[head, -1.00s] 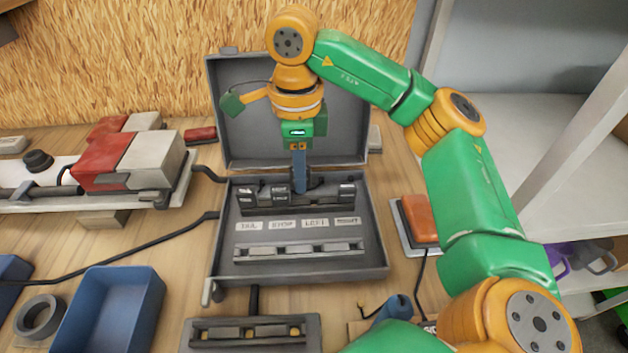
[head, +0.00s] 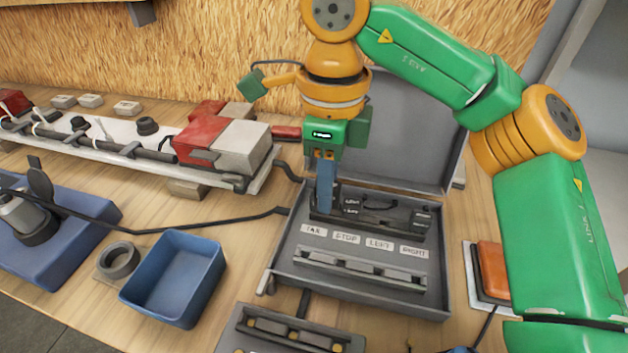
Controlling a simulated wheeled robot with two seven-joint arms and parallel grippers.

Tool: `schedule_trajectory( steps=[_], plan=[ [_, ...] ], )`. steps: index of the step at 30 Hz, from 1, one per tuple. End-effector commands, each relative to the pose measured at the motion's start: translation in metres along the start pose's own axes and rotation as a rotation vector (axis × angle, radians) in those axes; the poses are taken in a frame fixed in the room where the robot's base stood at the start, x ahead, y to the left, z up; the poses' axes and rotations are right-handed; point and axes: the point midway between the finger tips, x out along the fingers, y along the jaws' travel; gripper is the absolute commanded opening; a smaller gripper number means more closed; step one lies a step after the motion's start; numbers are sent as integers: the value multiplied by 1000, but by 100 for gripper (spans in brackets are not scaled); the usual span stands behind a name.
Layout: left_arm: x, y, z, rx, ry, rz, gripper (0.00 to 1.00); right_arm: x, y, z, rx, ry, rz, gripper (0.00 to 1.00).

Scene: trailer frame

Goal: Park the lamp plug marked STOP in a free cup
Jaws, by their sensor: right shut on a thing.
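My right gripper (head: 325,208) hangs pointing down with blue fingers at the left end of a dark block row (head: 380,218) in an open grey case (head: 440,290). It is shut on a small dark thing, mostly hidden by the fingers; I cannot read its mark. Small pale tags show on the dark parts of that row. White labels lie before it; the STOP label (head: 346,238) is second from left. A grey strip with several recesses (head: 358,268) lies nearer the case's front. I cannot tell which recesses are free. My left gripper is not in view.
A blue bin (head: 175,278) and a dark ring (head: 118,260) stand left of the case. A grey box with yellow-marked slots (head: 290,330) lies in front. A red and white lamp unit (head: 225,138) is behind left. A black cable crosses the bench.

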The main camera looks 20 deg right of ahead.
Motion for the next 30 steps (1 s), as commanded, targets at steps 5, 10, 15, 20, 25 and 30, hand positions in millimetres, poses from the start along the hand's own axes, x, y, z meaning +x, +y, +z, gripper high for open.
schedule_trajectory(
  steps=[5, 10, 15, 20, 25, 30],
  plan=[
    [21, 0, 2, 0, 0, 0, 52, 18, 4, -28, 2, -1, -2, 0],
    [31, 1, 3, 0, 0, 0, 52, 27, 8, -54, 2, -1, -1, 0],
    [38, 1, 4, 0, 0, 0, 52, 37, 13, -79, 2, -1, -1, 0],
    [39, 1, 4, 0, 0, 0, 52, 42, 16, -92, 1, 0, 0, 0],
    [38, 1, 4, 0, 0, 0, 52, 41, 16, -92, 0, 0, 0, 0],
    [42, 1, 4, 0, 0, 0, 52, 46, 16, -92, 0, 1, 0, 0]
  ],
)
